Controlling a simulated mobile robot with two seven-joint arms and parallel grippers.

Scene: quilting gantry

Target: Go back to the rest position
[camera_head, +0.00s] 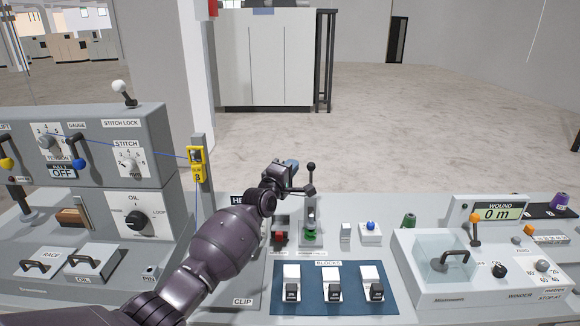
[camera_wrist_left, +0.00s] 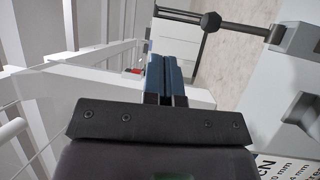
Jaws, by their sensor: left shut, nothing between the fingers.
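My left arm comes in from the lower left of the head view and reaches over the panel. Its gripper (camera_head: 292,172) is above the console, left of an upright lever with a black ball (camera_head: 311,167). In the left wrist view my left gripper (camera_wrist_left: 164,62) has its two blue fingers shut together, with nothing between them. A black ball on a rod (camera_wrist_left: 211,21) is to the right of the fingers there, apart from them. My right gripper is in neither view.
A blue mat (camera_head: 312,297) holds several block switches. The winder (camera_head: 437,285) with a clear cover stands right. Open floor (camera_head: 400,125) lies behind.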

